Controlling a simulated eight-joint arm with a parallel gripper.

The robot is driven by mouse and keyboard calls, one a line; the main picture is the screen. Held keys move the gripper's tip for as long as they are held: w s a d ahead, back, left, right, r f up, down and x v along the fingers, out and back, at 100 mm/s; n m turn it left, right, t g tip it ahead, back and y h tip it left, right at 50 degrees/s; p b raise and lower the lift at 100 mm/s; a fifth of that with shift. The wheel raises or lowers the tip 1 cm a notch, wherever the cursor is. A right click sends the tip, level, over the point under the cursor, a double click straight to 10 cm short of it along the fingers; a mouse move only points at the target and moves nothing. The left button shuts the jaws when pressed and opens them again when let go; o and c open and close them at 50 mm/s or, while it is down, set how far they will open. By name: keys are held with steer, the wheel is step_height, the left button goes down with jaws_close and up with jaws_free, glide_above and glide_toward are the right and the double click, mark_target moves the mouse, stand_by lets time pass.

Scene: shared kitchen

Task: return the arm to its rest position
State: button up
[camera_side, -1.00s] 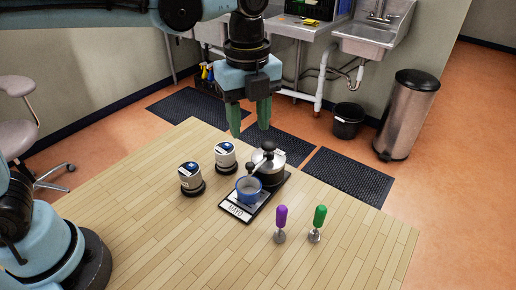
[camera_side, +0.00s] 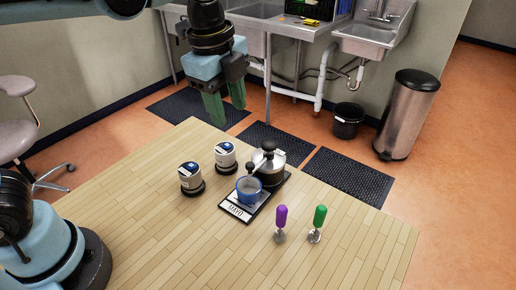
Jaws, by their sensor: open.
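My gripper (camera_side: 229,112) hangs in the air above the far edge of the wooden table (camera_side: 150,235). Its two green fingers point down and stand apart, with nothing between them. My arm reaches in from the top left of the view. The gripper is clear of everything on the table, up and to the left of the objects there.
On the table stand two labelled jars (camera_side: 190,177) (camera_side: 225,154), a blue cup (camera_side: 249,188) on a scale (camera_side: 236,210), a grinder-like pot (camera_side: 269,165), a purple-handled tool (camera_side: 281,220) and a green-handled tool (camera_side: 318,222).

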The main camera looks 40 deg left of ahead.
steer(key=s+a+f+n+t, duration=0.2)
steer(key=a+n, duration=0.3)
steer(key=n, duration=0.4)
steer(key=s+a+f+n+t, duration=0.3)
steer(key=a+f+n, duration=0.1)
steer(key=n, duration=0.5)
steer(key=shift+s+a+f+t, duration=0.3)
steer(key=shift+s+a+f, duration=0.1)
steer(key=shift+a, duration=0.4)
steer(key=shift+r, duration=0.1)
